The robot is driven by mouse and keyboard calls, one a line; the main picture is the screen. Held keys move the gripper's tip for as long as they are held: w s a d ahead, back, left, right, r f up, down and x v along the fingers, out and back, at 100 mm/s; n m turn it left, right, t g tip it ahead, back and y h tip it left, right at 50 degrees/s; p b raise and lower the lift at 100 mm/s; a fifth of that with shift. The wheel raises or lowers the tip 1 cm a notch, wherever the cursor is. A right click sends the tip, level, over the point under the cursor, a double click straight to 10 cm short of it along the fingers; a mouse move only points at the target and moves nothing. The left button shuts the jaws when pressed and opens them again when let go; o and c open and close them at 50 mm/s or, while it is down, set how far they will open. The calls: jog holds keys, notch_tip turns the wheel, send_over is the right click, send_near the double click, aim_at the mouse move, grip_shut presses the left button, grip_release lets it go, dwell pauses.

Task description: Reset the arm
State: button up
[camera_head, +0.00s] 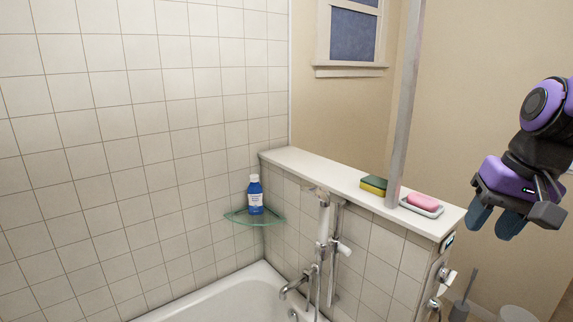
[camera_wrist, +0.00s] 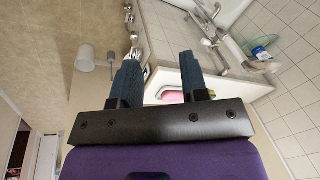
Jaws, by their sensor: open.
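My gripper (camera_head: 494,222) is at the right of the head view, with my purple and black wrist above it. Its two blue fingers point down, apart and with nothing between them. It hangs in the air to the right of the half wall's end. In the wrist view my gripper (camera_wrist: 158,80) shows its two dark blue fingers spread wide, with no object held.
A tiled half wall with a white ledge (camera_head: 330,178) bears a sponge (camera_head: 373,185) and a pink soap (camera_head: 423,200) on a dish. A metal post (camera_head: 405,110) rises from the ledge. A blue bottle (camera_head: 255,195) stands on a glass corner shelf (camera_head: 240,219) above the bathtub (camera_head: 235,300).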

jog(key=s+a+r+n+t+h, duration=0.1)
jog(key=s+r+n+t+h, duration=0.1)
jog(key=s, duration=0.6)
jog(key=shift+s+r+n+t, duration=0.15)
jog(key=shift+r+n+t, duration=0.5)
jog(key=shift+r, duration=0.25)
dwell(1.1)
